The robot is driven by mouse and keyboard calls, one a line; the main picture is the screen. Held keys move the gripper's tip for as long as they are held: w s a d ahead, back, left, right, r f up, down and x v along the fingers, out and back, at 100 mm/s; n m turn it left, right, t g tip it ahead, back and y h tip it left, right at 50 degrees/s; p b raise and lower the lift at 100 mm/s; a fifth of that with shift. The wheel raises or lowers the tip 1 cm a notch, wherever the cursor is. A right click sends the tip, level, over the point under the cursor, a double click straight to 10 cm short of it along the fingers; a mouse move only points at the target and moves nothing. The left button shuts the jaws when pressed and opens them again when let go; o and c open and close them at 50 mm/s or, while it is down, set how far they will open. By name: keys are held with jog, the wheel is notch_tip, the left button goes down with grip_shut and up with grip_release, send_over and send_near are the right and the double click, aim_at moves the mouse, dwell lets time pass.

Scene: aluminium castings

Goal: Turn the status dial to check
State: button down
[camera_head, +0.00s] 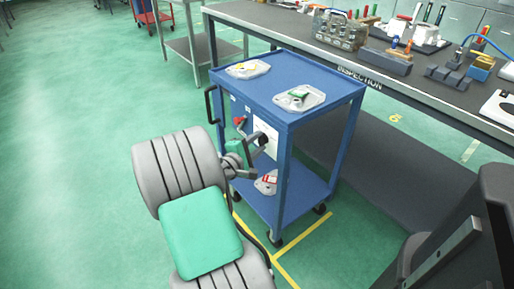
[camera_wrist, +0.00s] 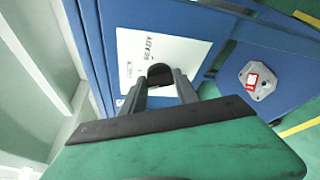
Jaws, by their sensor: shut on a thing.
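The status dial (camera_wrist: 159,72) is a dark round knob on a white plate (camera_wrist: 185,48) on the side of the blue cart. The plate carries the word READY and a second, smaller-looking word at its left, probably CHECK. My gripper (camera_wrist: 160,86) is shut on the dial, with one finger on each side of it. The fingers hide part of the knob, and I cannot tell which word it points to. In the head view my gripper (camera_head: 262,142) is against the plate (camera_head: 268,128), and the dial is hidden there.
The blue cart (camera_head: 322,87) carries two castings on top, one with a yellow mark (camera_head: 248,69) and one with a green mark (camera_head: 300,98). A red-marked casting (camera_head: 267,187) lies on the lower shelf. A long inspection bench (camera_head: 300,50) stands behind.

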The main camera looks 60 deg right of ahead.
jog(key=m+b, duration=0.1)
jog(key=b, duration=0.1)
jog(key=m+h+b, duration=0.1)
jog(key=m+b, duration=0.1)
jog(key=shift+f, duration=0.4)
jog(key=shift+r+m+h+b, duration=0.1)
jog(key=shift+m+h+b, duration=0.35)
jog(key=shift+b, duration=0.2)
jog(key=shift+r, duration=0.1)
jog(key=c, duration=0.9)
grip_release()
